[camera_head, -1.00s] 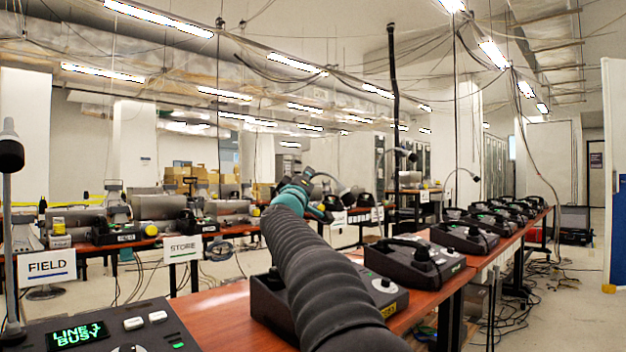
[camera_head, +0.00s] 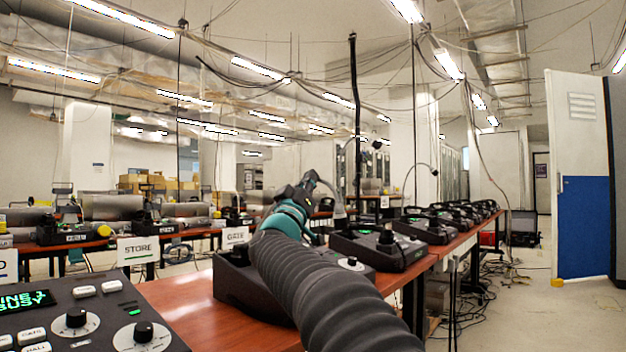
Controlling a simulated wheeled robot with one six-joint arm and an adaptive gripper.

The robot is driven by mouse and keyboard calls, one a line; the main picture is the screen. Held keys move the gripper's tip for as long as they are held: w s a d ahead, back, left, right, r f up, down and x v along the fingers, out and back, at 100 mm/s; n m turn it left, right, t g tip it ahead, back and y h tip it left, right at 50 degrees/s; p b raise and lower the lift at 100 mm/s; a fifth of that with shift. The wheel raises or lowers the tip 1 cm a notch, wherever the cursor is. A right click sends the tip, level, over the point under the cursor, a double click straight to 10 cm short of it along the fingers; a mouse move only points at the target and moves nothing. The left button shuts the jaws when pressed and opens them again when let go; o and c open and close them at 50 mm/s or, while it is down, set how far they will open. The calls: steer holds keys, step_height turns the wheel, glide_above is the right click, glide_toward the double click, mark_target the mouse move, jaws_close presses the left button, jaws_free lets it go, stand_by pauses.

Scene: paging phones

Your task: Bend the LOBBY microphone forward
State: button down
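No label reading LOBBY can be made out, so I cannot tell which microphone is the LOBBY one. One dark gooseneck microphone head (camera_head: 376,144) stands up beyond my arm, right of the middle. My arm reaches from the lower right to the middle of the view. My gripper (camera_head: 311,180) is at its far end, small and partly hidden by the teal wrist. Its fingers cannot be made out clearly, and nothing held can be seen.
A paging console with a green display (camera_head: 24,301) is close at lower left. A STORE sign (camera_head: 138,250) and a GATE sign (camera_head: 235,236) stand beyond it. Several phones (camera_head: 384,248) line the red-brown table on the right. A blue-and-white partition (camera_head: 584,225) stands far right, with open floor before it.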

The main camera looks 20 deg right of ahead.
steer(key=shift+w+d+f, duration=0.1)
steer(key=shift+d+f, duration=0.2)
steer(key=shift+f, duration=0.15)
step_height(320, 180, up, 4)
steer(key=a+p, duration=0.3)
steer(key=p, duration=0.1)
steer(key=b+v, duration=0.1)
steer(key=v, duration=0.8)
steer(key=shift+s+f, duration=0.15)
steer(key=shift+s, duration=0.2)
